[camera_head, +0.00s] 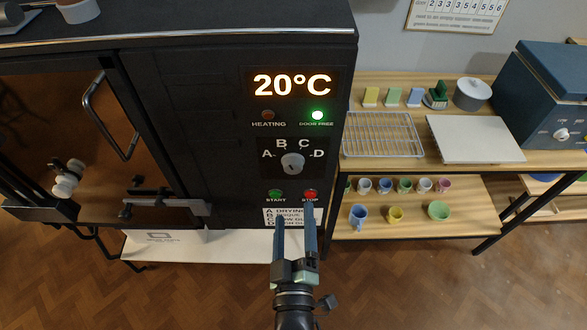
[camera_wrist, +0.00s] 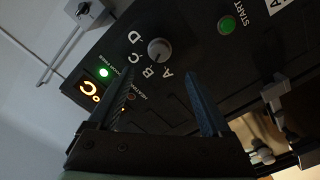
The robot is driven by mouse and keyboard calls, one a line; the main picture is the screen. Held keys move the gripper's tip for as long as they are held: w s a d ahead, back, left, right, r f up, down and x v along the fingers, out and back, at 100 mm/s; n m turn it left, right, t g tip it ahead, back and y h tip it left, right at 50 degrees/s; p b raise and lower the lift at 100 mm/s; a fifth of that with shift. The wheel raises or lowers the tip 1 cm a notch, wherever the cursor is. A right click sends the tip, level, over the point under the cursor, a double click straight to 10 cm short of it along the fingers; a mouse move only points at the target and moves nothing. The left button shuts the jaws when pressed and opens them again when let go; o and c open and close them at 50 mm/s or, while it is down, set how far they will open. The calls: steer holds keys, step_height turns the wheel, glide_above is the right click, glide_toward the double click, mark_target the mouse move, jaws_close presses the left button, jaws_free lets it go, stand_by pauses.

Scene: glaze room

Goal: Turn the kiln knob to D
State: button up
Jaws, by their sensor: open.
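The kiln knob (camera_head: 292,162) is a round grey dial on the black front panel, with the letters A, B, C and D in an arc above it. D is at its right. I cannot tell clearly which letter it points at. In the wrist view the knob (camera_wrist: 159,50) shows in the gap between the fingers, beyond their tips. My gripper (camera_head: 295,211) is open and empty, with its blue fingers pointing up at the panel below the knob, over the start and stop button area. It also shows in the wrist view (camera_wrist: 160,76). It appears apart from the knob.
The green start button (camera_head: 275,194) and red stop button (camera_head: 311,194) sit below the knob. The display (camera_head: 292,85) reads 20°C, and the door free lamp (camera_head: 317,115) glows. The kiln door handle (camera_head: 108,115) juts out at left. A wooden shelf (camera_head: 400,90) stands at right.

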mark_target(293, 170)
steer(key=w+p, duration=0.2)
steer(key=w, duration=0.9)
jaws_close()
